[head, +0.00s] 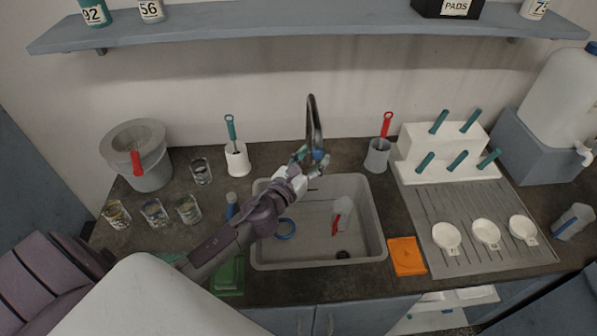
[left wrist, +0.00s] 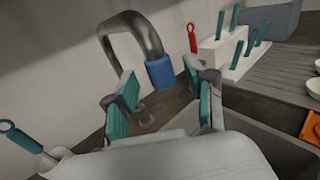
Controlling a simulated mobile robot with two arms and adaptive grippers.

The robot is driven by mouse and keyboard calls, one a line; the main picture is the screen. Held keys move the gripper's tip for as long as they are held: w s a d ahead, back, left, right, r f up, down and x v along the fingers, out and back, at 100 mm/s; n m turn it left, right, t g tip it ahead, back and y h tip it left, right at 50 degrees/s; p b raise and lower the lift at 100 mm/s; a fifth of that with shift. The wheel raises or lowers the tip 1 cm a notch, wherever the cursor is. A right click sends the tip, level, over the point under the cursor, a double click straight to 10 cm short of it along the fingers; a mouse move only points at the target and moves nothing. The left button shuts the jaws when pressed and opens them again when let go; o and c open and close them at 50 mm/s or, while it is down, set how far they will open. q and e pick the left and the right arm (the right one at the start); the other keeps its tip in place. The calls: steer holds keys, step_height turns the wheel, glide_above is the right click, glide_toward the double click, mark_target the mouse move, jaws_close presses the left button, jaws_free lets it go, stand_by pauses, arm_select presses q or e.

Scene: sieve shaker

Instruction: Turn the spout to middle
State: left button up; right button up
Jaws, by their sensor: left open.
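The spout (head: 312,108) is a curved grey metal tap at the back of the grey sink (head: 262,258). Its arch rises high and its blue tip (head: 318,155) hangs down near the sink's back edge. In the left wrist view the spout (left wrist: 135,25) arches to the right and its blue tip (left wrist: 160,72) lies between the finger lines. My left gripper (head: 307,161) is open at the spout, fingers on either side of the tip. It also shows in the left wrist view (left wrist: 160,90). I cannot tell whether a finger touches the spout. My right gripper is not in view.
A white brush holder (head: 237,163) stands left of the sink, a grey one (head: 377,158) right. A white peg rack (head: 450,150) and draining board (head: 440,205) lie further right. A grey bucket (head: 150,175) and several glasses stand left. A shelf (head: 300,28) runs above.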

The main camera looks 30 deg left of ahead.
arm_select(q)
steer(key=s, duration=0.9)
steer(key=shift+s+a, duration=0.2)
steer(key=shift+a, duration=0.1)
